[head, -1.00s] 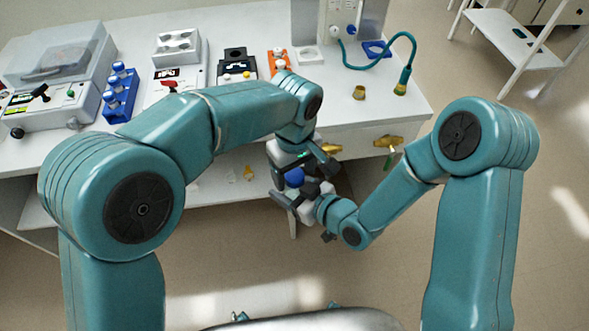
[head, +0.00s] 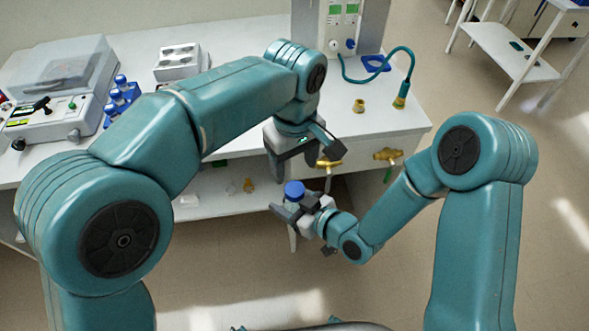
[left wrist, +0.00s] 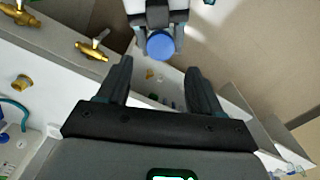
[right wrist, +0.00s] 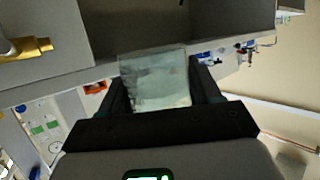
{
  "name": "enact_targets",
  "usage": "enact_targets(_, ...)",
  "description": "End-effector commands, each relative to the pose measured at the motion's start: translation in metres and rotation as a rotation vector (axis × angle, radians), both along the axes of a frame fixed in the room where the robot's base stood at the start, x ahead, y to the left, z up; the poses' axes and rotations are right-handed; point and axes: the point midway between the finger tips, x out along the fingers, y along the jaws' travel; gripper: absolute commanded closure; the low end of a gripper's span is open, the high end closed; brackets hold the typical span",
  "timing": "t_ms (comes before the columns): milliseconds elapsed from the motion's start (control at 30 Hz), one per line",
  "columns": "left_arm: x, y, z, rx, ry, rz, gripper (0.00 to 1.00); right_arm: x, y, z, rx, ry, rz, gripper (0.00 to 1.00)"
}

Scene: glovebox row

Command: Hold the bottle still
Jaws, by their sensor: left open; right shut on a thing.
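The bottle has a blue cap (head: 294,189) and stands cap up in my right gripper (head: 303,214), in front of the bench. In the right wrist view its pale, translucent body (right wrist: 156,82) sits between the fingers of that gripper. My left gripper (head: 305,163) is open and empty, above and apart from the cap. In the left wrist view the blue cap (left wrist: 160,44) shows beyond the gap between the open left fingers (left wrist: 158,80). My right gripper hides part of the bottle's body in the head view.
The bench edge with two brass valves (head: 386,155) is close behind the grippers. On the bench are a brass fitting (head: 358,105), a teal hose (head: 385,78) and a rack of blue-capped bottles (head: 121,94). A lower shelf (head: 225,204) holds small items.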

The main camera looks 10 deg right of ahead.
Motion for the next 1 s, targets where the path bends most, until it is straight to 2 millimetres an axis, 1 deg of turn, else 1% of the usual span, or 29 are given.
enact_targets(67, 0.000, 0.000, 0.004, 0.000, 0.000, 0.000, 0.35, 0.000, 0.000, 0.000, 0.001, -0.001, 0.000, 1.00)
enact_targets(367, -0.001, 0.000, 0.000, 0.001, 0.003, 0.000, 0.35, 0.000, 0.000, 0.000, 0.001, -0.001, 0.000, 1.00)
enact_targets(467, 0.000, 0.000, -0.010, 0.002, 0.003, 0.000, 0.35, 0.000, 0.000, 0.000, 0.001, -0.001, 0.000, 1.00)
enact_targets(700, -0.001, 0.000, -0.049, 0.002, 0.004, 0.000, 0.35, 0.000, 0.000, 0.000, 0.001, -0.001, 0.000, 1.00)
enact_targets(800, 0.000, 0.001, -0.062, 0.002, 0.003, 0.000, 0.35, 0.000, 0.000, 0.000, 0.001, -0.001, 0.000, 1.00)
enact_targets(900, 0.000, 0.000, -0.071, 0.001, 0.002, 0.000, 0.35, 0.000, 0.000, 0.000, 0.001, -0.001, 0.000, 1.00)
enact_targets(1000, -0.001, 0.000, -0.076, 0.001, 0.003, 0.000, 0.35, 0.000, 0.000, 0.000, 0.001, -0.001, 0.000, 1.00)
